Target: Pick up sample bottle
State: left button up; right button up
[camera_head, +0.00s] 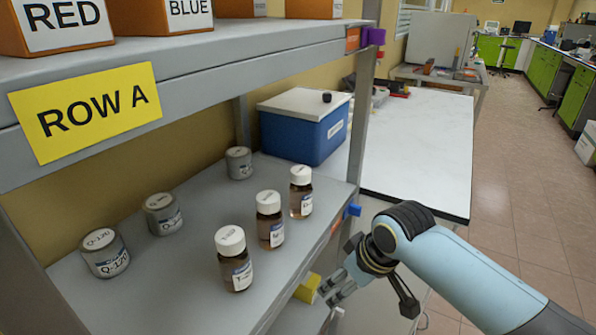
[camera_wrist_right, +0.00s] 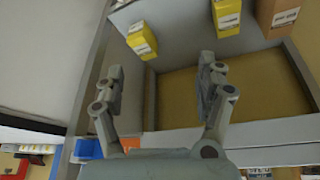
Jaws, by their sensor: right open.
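Three brown sample bottles with white caps and white labels stand upright in a row on the grey shelf in the head view: a near one (camera_head: 235,260), a middle one (camera_head: 269,222) and a far one (camera_head: 301,194). My right gripper (camera_head: 338,284) is outside the shelf's front edge, to the right of the bottles and apart from them. In the right wrist view its fingers (camera_wrist_right: 160,84) are spread with nothing between them. No bottle shows in the wrist view. My left gripper is not in view.
Grey Q-120 cans (camera_head: 105,254) stand behind the bottles. An upper shelf with a yellow ROW A sign (camera_head: 86,112) hangs above. A yellow box (camera_head: 308,288) is near my right gripper; yellow boxes (camera_wrist_right: 142,39) show in the wrist view. A blue cooler (camera_head: 300,134) stands beyond.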

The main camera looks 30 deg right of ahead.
aim_at(308, 172)
jog(key=w+r+p, duration=0.1)
jog(key=w+r, duration=0.2)
jog(key=r, duration=0.4)
jog(key=w+r+n+t+y+p, duration=0.1)
jog(key=w+r+p, duration=0.1)
jog(key=w+r, duration=0.2)
jog(key=w+r+n+p, duration=0.1)
jog(key=w+r, duration=0.3)
jog(key=r, duration=0.6)
jog(key=shift+w+a+t+y, duration=0.1)
jog(key=shift+a+t+y, duration=0.25)
jog(key=shift+t+y, duration=0.05)
jog(key=x, duration=0.4)
jog(key=shift+w+a+f, duration=0.1)
jog(key=shift+w+f, duration=0.15)
jog(key=shift+f, duration=0.05)
jog(key=p+x, duration=0.1)
jog(key=x, duration=0.4)
jog(key=shift+s+a+f, duration=0.1)
jog(key=shift+a+f, duration=0.1)
jog(key=shift+a, duration=0.05)
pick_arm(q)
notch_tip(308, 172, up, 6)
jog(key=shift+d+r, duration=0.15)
pick_arm(e)
jog(key=c, duration=1.5)
